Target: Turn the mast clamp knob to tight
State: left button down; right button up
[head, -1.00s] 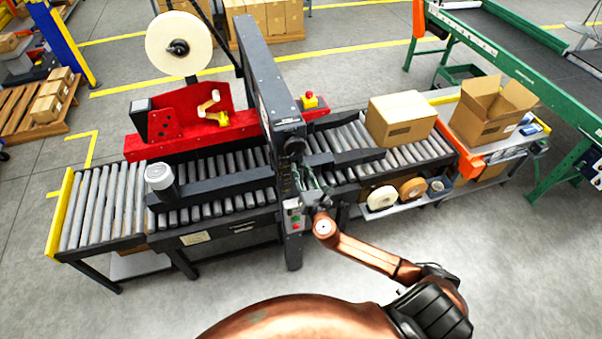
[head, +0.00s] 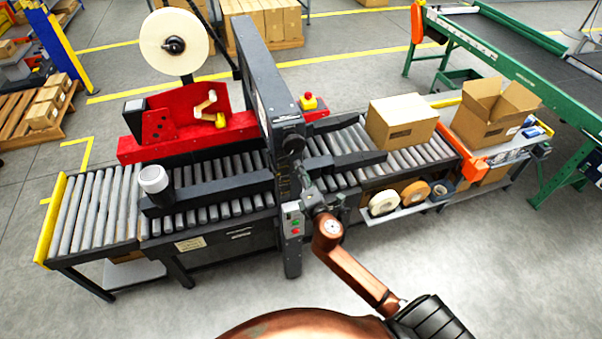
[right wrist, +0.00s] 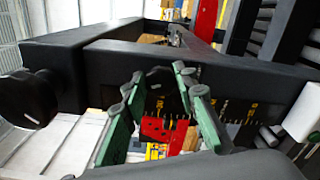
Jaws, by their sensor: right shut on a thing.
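The black mast (head: 268,85) of the case sealer stands upright over the roller bed. My right gripper (head: 305,187) is at the front of the mast, below a round black knob (head: 293,144) and just above the push-button box. In the right wrist view its green-padded fingers (right wrist: 158,82) close from both sides on a small dark part at the mast face, taken to be the mast clamp knob (right wrist: 158,76). That part is mostly hidden, so its turn position cannot be read. The other black knob shows apart at left (right wrist: 28,98). My left gripper is not in view.
The push-button box (head: 292,219) is close below my right gripper. Tape rolls (head: 413,194) lie on a low shelf to the right. A closed carton (head: 400,122) sits on the rollers and an open carton (head: 492,112) on the table. The floor in front is free.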

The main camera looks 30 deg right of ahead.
jog(key=shift+f+m+b, duration=0.1)
jog(key=shift+m+b, duration=0.25)
jog(key=shift+m, duration=1.85)
jog(key=o, duration=1.1)
jog(key=shift+s, duration=0.1)
jog(key=v, duration=1.1)
jog(key=shift+s+a, duration=0.15)
jog(key=shift+s, duration=0.25)
